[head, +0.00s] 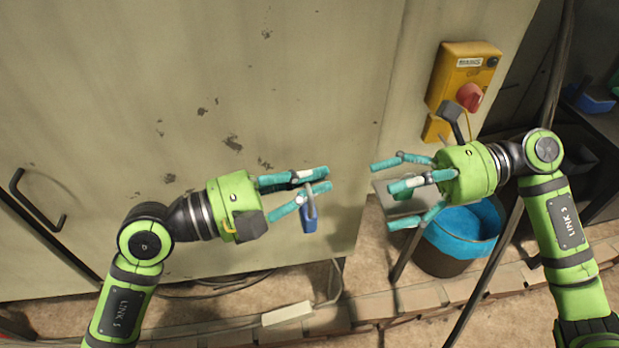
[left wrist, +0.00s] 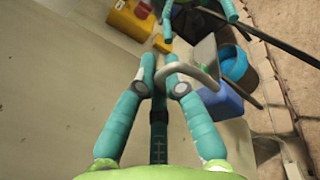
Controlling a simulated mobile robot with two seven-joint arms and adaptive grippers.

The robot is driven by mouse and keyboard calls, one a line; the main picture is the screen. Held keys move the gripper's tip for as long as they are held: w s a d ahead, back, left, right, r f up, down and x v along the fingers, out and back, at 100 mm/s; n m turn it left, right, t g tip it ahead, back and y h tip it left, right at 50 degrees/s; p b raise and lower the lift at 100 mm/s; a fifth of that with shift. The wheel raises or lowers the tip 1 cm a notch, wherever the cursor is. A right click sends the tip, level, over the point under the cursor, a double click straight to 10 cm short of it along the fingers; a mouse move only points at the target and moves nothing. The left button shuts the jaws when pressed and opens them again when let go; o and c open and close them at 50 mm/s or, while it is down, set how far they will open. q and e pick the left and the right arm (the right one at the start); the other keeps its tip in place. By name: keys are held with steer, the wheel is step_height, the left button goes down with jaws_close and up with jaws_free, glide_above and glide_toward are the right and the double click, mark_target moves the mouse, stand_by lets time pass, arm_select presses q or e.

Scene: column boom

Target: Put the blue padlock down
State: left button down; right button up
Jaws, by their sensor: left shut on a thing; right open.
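The blue padlock (head: 309,221) hangs by its grey shackle from the fingers of my left gripper (head: 325,180). In the left wrist view the padlock's blue body (left wrist: 217,99) shows to the right of the fingertips. The left gripper (left wrist: 160,60) is shut on the shackle there. The padlock hangs in the air in front of the beige cabinet. My right gripper (head: 385,190) is open and empty, facing the left one from the right with a gap between them.
A beige cabinet (head: 290,80) fills the back. A yellow box with a red knob (head: 468,75) is mounted at the right. A dark bucket with a blue rim (head: 465,225) stands below my right gripper. A small grey surface (head: 382,187) is beside it. A white block (head: 287,314) lies on the floor.

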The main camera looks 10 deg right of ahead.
steer(key=w+a+f+m+t+y, duration=0.1)
steer(key=w+a+f+m+t, duration=0.1)
steer(key=f+m, duration=0.5)
steer(key=w+a+f+m+t, duration=0.1)
steer(key=a+f+m, duration=0.3)
steer(key=f, duration=0.6)
steer(key=w+a+f+m+t+y, duration=0.1)
steer(key=w+f+m+t, duration=0.1)
steer(key=f+m, duration=0.5)
steer(key=w+d+f+m+t+h, duration=0.1)
steer(key=d+f+m+t+h, duration=0.35)
steer(key=f+m, duration=0.4)
steer(key=w+d+f+m+t+h, duration=0.25)
steer(key=f+m+t+h, duration=0.2)
steer(key=f+m, duration=0.4)
steer(key=s+d+f+m+g+h, duration=0.25)
steer(key=s+d+f+m, duration=0.2)
steer(key=s+f, duration=0.3)
steer(key=s+d+f+m+g+h, duration=0.2)
steer(key=s+d+f+m+h, duration=0.15)
steer(key=s+f+m, duration=0.45)
steer(key=s+f+m+g+h, duration=0.1)
steer(key=s+f, duration=0.4)
steer(key=s, duration=0.6)
steer(key=s+a+f+m+g+h, duration=0.1)
steer(key=s+f+m+g, duration=0.3)
steer(key=s, duration=0.8)
steer(key=shift+s+f+g+h, duration=0.2)
steer(key=shift+f+g+h, duration=0.3)
steer(key=shift+g, duration=0.65)
